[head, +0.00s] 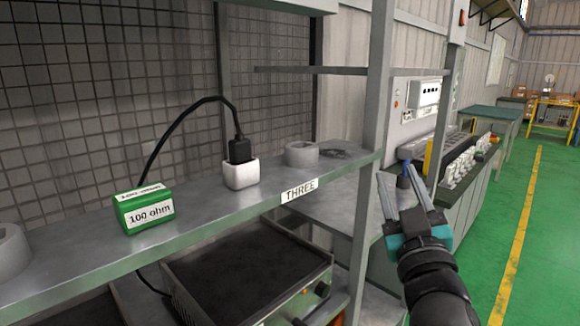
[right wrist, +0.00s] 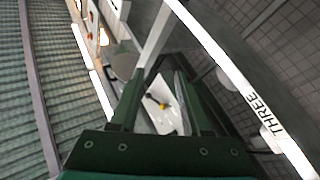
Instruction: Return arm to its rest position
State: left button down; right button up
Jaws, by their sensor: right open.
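My right gripper (head: 402,180) is in the head view, to the right of the metal shelf's upright post. Its two fingers are apart with nothing between them, and it is clear of the shelf. In the right wrist view, the fingers (right wrist: 172,92) frame an empty gap. The green box marked 100 ohm (head: 145,210) sits on the shelf (head: 210,214) at the left. A black cable runs from it to a black plug (head: 240,149) seated in a white socket block (head: 241,174). My left gripper is not in view.
A THREE label (head: 299,191) is on the shelf's front edge; it also shows in the right wrist view (right wrist: 264,115). A grey upright post (head: 375,100) stands close to my right gripper. Grey rings (head: 301,154) sit on the shelf. The green floor (head: 535,230) at right is open.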

jog(key=s+d+f+m+g+h, duration=0.1)
jog(key=s+f+g, duration=0.35)
jog(key=f, duration=0.75)
jog(key=s+d+f+m+g, duration=0.15)
jog(key=s+f+g, duration=0.35)
jog(key=f, duration=0.7)
jog(key=s+a+f+g+y, duration=0.1)
jog(key=s+a+f+g, duration=0.1)
jog(key=s+f+g, duration=0.45)
jog(key=s+a+f+g+y, duration=0.1)
jog(key=s+a+f+g, duration=0.15)
jog(key=s+f, duration=0.75)
jog(key=s+d+f+n+g, duration=0.1)
jog(key=s+f, duration=0.1)
jog(key=f, duration=0.8)
jog(key=s+f+g, duration=0.1)
jog(key=s+f, duration=0.2)
jog(key=f, duration=0.8)
jog(key=s+d+f, duration=0.2)
jog(key=s+f, duration=1)
jog(key=s, duration=0.2)
jog(key=shift+s+d+g, duration=0.3)
jog(key=shift+d+g, duration=0.1)
jog(key=shift+g, duration=0.05)
